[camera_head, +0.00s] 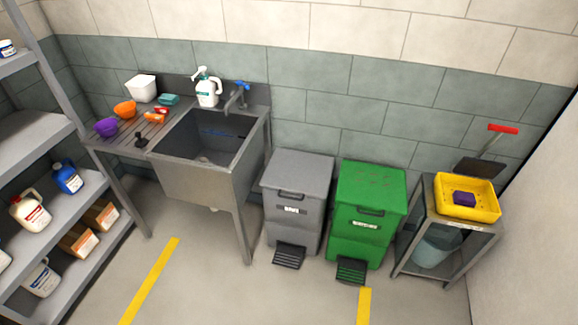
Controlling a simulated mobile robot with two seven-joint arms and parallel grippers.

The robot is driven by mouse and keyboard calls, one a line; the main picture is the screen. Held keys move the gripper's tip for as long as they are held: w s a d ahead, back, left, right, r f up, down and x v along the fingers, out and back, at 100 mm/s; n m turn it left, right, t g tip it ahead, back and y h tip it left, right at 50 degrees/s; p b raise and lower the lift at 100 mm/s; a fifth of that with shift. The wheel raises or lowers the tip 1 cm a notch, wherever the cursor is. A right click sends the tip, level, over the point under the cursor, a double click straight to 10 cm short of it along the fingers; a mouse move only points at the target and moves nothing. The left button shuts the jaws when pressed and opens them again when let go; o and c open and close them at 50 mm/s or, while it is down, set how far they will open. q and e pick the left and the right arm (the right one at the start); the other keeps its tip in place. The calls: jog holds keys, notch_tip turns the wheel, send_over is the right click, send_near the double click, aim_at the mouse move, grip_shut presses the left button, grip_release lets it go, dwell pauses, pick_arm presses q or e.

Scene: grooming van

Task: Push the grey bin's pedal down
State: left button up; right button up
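The grey bin (298,184) stands against the tiled wall, between the metal sink and a green bin. Its lid is down and a small label shows on its front. Its black ribbed pedal (289,257) sticks out at the bottom front, close to the floor. Nothing is touching the pedal. Neither of my grippers is in the head view, so I cannot see where they are relative to the bin.
The green bin (366,205), with its own black pedal (351,270), stands close at the right. The sink (203,155) and its leg (242,235) are at the left. A small cart (447,232) holds a yellow tray (483,208). Shelves (50,215) stand far left. The floor in front is clear.

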pick_arm(q)
grip_shut()
dwell(0.8)
